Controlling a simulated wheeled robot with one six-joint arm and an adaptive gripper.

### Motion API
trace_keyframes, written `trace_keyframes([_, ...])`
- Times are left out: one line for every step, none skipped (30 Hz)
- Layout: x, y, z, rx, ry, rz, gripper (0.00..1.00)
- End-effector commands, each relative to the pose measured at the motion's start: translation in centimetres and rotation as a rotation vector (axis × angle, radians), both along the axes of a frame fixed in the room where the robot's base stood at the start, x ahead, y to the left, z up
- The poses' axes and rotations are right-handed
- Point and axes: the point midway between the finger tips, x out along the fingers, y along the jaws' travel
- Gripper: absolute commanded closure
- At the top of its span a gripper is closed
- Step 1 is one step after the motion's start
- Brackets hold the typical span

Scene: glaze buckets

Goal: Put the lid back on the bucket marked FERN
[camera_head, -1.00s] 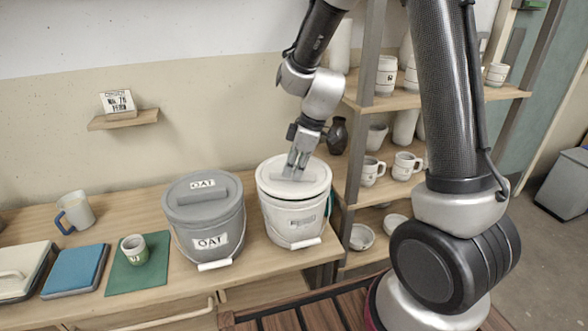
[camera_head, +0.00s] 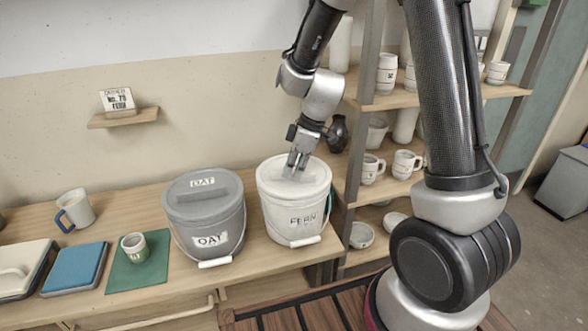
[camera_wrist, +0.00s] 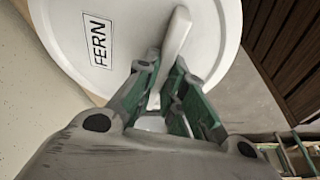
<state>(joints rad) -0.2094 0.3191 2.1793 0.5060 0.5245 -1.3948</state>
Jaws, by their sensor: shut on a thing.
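The white bucket (camera_head: 292,218) marked FERN stands near the bench's right end. Its white lid (camera_head: 270,178) sits on top of the bucket and looks level; I cannot tell whether it is pressed fully down. In the wrist view the lid (camera_wrist: 85,15) also carries a FERN label and a raised bar handle (camera_wrist: 176,45). My gripper (camera_head: 297,170) points down at the lid's middle, its fingers (camera_wrist: 168,88) shut on the bar handle. The fingers hide part of the handle, and the lid's FERN label does not show clearly in the head view.
A grey bucket (camera_head: 207,232) marked OAT, with its own lid, stands close on the left. A shelf with mugs and bowls (camera_head: 400,170) rises close on the right. A small cup (camera_head: 134,247) on a green mat, a blue box (camera_head: 75,267) and a mug (camera_head: 75,211) stand further left.

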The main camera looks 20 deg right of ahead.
Motion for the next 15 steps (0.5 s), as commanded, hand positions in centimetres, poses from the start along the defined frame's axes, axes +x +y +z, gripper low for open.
trace_keyframes([-0.01,0.00,-0.09,0.000,0.000,0.000,1.00])
trace_keyframes([-0.01,0.00,-0.12,0.000,0.000,-0.001,1.00])
trace_keyframes([-0.01,0.00,-0.14,0.000,0.000,-0.001,1.00])
trace_keyframes([0.00,0.00,-0.14,0.000,0.000,-0.001,1.00])
trace_keyframes([0.00,0.00,-0.14,0.000,0.000,-0.001,1.00])
trace_keyframes([0.00,0.00,-0.14,0.000,0.000,0.000,1.00])
trace_keyframes([0.00,0.00,-0.14,0.000,0.000,0.000,1.00])
trace_keyframes([0.00,0.00,-0.14,0.000,0.000,0.000,1.00])
trace_keyframes([0.00,0.00,-0.14,0.000,0.000,0.000,1.00])
trace_keyframes([0.00,-0.01,-0.14,0.000,0.000,0.000,1.00])
trace_keyframes([0.00,-0.01,-0.14,0.000,0.000,0.000,1.00])
trace_keyframes([0.00,0.00,-0.14,0.000,0.000,0.000,0.87])
trace_keyframes([0.00,0.00,-0.14,0.000,0.000,0.000,0.81])
trace_keyframes([0.00,0.00,-0.14,0.000,0.000,0.000,0.76])
trace_keyframes([0.00,0.00,-0.14,0.000,0.000,0.000,0.69])
